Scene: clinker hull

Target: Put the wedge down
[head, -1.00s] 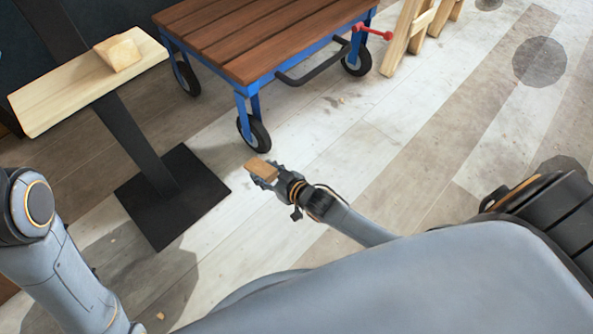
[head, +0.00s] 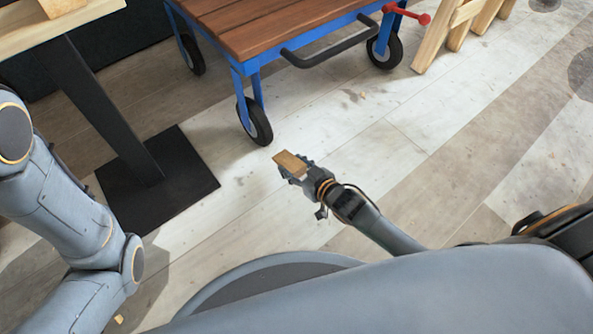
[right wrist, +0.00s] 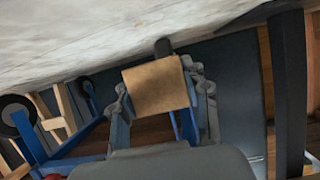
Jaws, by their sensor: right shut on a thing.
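The wedge (head: 290,162) is a small tan wooden piece held in my right gripper (head: 297,172), above the floor in the middle of the head view. In the right wrist view the wedge (right wrist: 156,87) sits between the two fingers of my right gripper (right wrist: 163,95), which is shut on it. My left arm shows at the left of the head view, but its gripper is not in view.
A blue-framed cart (head: 246,70) with a brown slatted top (head: 255,28) and black wheels stands beyond the gripper. At upper left, a pale wooden board (head: 22,36) on a black post and base (head: 190,178) bears a wooden block (head: 60,6). Wooden trestle legs (head: 438,42) stand at upper right. Open floor lies right.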

